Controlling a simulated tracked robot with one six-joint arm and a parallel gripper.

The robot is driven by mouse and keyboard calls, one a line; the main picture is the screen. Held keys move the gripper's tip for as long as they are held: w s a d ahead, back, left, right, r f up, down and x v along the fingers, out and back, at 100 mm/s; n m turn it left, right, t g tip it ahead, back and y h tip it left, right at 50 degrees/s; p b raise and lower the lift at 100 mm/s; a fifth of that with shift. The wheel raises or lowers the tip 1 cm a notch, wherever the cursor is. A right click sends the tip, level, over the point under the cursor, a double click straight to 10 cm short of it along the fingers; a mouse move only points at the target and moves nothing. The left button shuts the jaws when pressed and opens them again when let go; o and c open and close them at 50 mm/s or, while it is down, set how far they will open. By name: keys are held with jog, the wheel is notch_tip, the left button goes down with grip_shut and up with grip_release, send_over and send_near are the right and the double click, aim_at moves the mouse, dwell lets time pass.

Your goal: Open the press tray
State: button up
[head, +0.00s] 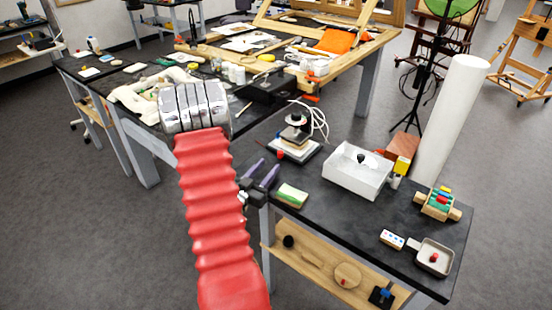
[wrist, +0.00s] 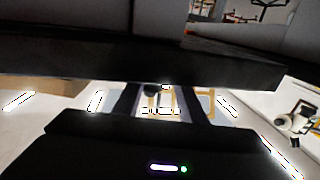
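A small press-like stack (head: 295,138) with a black knob on top, a wooden block and a pale flat base stands on the dark bench. A red knob (head: 281,155) shows at the front of its base; I cannot tell for sure whether this base is the press tray. My gripper (head: 264,167) is at the bench's front left edge, just in front of the red knob. Its two dark fingers are apart with nothing seen between them. In the wrist view the fingers (wrist: 160,103) also stand apart, and a dark bar crosses above them.
A white open box (head: 356,171) with a black-topped item stands farther right. A small tray (head: 434,257) and a colourful rack (head: 438,203) are at the right end. A loose white cable (head: 318,118) lies behind the stack.

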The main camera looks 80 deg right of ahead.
aim_at(279, 155)
jog(key=x, duration=0.7)
jog(key=shift+c, duration=0.6)
grip_shut()
